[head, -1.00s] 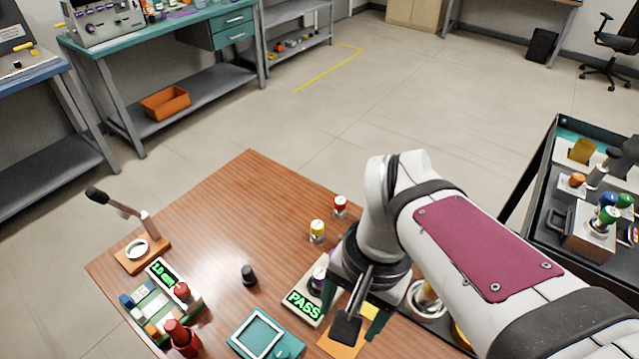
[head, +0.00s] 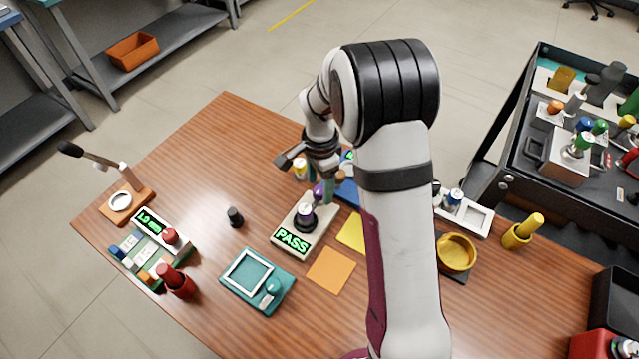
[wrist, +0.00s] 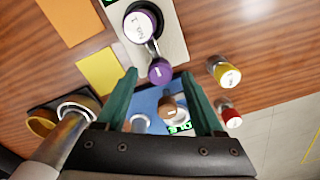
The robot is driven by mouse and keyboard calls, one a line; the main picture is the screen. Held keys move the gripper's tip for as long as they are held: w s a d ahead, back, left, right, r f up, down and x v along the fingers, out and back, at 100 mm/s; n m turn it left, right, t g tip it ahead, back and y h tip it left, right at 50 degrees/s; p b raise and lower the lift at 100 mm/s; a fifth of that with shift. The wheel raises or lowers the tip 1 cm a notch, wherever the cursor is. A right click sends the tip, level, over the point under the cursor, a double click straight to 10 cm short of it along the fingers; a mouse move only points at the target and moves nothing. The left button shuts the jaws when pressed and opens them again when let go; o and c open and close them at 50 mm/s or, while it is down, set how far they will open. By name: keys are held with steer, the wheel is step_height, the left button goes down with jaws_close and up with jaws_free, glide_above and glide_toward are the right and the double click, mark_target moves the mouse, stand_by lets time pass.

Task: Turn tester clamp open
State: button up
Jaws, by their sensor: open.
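The tester is a pale box (head: 278,243) with a green PASS display on the table, also at the top of the wrist view (wrist: 175,40). A white-labelled vial (head: 304,216) stands on it in a dark seat; its cap shows in the wrist view (wrist: 139,26). The clamp's purple knob (head: 318,192) is beside the vial and appears between my fingertips in the wrist view (wrist: 160,71). My gripper (head: 326,182) is open and empty, its green fingers pointing down near the knob. Whether a finger touches it I cannot tell.
A blue device (head: 348,192) with a brown knob (wrist: 170,105) stands close behind my fingers. A yellow-capped vial (wrist: 225,72) and a red-capped vial (wrist: 229,114) are near. Yellow (head: 352,233) and orange (head: 330,270) cards lie flat. A teal scale (head: 240,290) is in front.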

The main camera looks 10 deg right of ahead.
steer(key=shift+f, duration=0.7)
jaws_close()
